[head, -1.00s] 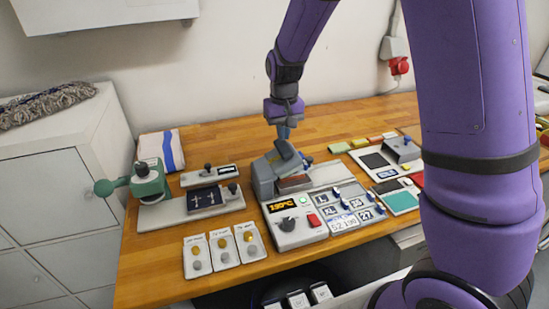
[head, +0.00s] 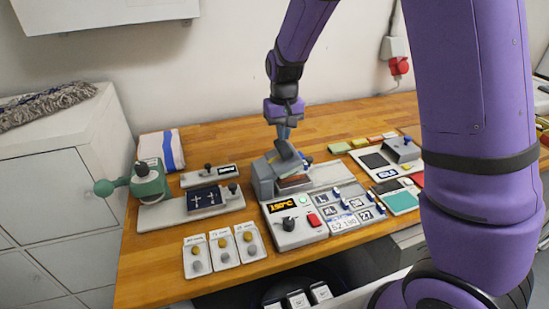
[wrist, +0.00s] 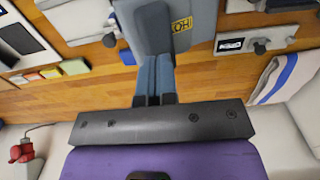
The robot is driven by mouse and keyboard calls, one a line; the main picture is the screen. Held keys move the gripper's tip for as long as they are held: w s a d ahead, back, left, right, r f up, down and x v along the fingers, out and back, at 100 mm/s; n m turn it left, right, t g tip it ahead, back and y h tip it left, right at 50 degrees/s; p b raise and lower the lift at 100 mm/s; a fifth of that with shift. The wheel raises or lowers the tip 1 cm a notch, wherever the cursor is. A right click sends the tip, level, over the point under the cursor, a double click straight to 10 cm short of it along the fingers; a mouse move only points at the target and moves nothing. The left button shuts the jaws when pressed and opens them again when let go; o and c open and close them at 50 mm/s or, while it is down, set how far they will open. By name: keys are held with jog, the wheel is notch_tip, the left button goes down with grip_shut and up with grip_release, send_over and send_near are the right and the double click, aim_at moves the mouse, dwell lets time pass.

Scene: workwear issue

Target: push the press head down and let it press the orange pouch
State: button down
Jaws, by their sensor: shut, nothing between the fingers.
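The grey heat press stands mid-table, its side body (head: 264,181) by the control panel. Its press head (head: 287,160) is tilted over the lower plate; it fills the top of the wrist view (wrist: 204,18), with a yellow HOT label. My gripper (head: 285,139) is shut and empty, its fingertips at the head's top; it also shows in the wrist view (wrist: 154,60). Contact looks likely, but I cannot be sure. A brownish-orange patch (head: 294,182) shows under the head, perhaps the orange pouch; the head hides most of that spot.
The control panel (head: 292,231) has an orange display, a dark knob and a red button. A tray (head: 345,213) of letter and number plates is to its right. A green hand press (head: 149,181) is at left, and three cards (head: 224,248) lie in front.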

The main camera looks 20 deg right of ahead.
jog(key=shift+f, duration=0.95)
jog(key=shift+d+f, duration=0.55)
jog(key=shift+f, duration=0.25)
jog(key=shift+d+f, duration=0.5)
jog(key=shift+f, duration=0.25)
dwell(0.6)
jog(key=shift+r, duration=0.2)
notch_tip(320, 180, up, 13)
dwell(2.0)
jog(key=shift+f, duration=0.1)
jog(key=s+d+r+t, duration=0.2)
jog(key=s+d+r, duration=0.1)
jog(key=s+r, duration=0.95)
jog(key=s+d+t, duration=0.1)
jog(key=s+t, duration=0.2)
jog(key=s, duration=1.4)
jog(key=shift+d, duration=0.4)
